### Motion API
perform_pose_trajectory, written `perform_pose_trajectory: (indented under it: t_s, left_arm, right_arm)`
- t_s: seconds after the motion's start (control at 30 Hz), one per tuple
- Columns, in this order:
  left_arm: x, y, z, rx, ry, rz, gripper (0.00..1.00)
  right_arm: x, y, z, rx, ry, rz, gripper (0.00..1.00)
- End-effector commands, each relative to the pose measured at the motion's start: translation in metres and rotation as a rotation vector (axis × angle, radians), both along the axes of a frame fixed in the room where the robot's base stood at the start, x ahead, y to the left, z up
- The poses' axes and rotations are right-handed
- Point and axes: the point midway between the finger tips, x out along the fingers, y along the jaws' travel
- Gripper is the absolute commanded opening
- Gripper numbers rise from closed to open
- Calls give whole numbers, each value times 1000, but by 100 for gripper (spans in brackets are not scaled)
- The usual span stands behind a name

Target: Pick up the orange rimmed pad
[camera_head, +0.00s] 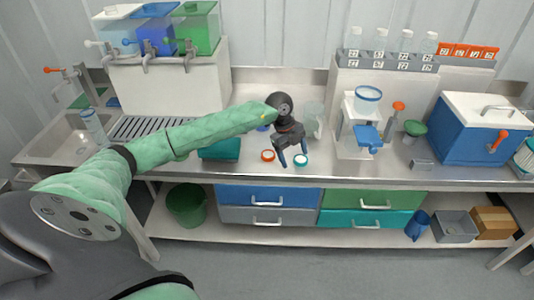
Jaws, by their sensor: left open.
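The orange rimmed pad (268,156) lies flat on the steel counter near its front edge. A similar pad with a teal rim (301,160) lies just to its right. My left gripper (292,159) reaches in from the left and points down over the counter, its dark fingers spread with nothing between them. One finger comes down between the two pads, closer to the orange pad than the other finger. Whether the fingertips touch the counter is hard to tell. My right gripper is not in view.
A teal box (219,149) sits left of the pads. A clear beaker (313,115) stands behind the gripper. A white device with a blue tray (367,137) stands to the right, and a blue cooler (470,138) farther right. A sink (60,137) is at the left.

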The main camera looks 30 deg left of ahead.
Motion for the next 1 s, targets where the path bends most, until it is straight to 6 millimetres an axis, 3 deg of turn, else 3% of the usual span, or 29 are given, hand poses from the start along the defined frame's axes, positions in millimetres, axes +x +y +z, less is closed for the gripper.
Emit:
perform_pose_trajectory:
  t_s: [0.03,0.1,0.2,0.3,0.47,0.53,1.0]
  left_arm:
    - [2,24,9,84,16,35,75]
    - [3,51,19,182,39,85,75]
    - [3,77,30,275,59,139,75]
    - [2,89,34,319,70,166,75]
    - [1,91,26,326,73,172,75]
    - [1,91,20,325,73,170,75]
    - [0,93,-8,323,73,169,75]
  right_arm:
    - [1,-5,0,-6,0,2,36]
    - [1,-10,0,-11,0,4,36]
    - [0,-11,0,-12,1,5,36]
    - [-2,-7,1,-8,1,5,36]
    - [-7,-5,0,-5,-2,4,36]
    - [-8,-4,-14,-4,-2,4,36]
    - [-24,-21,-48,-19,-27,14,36]
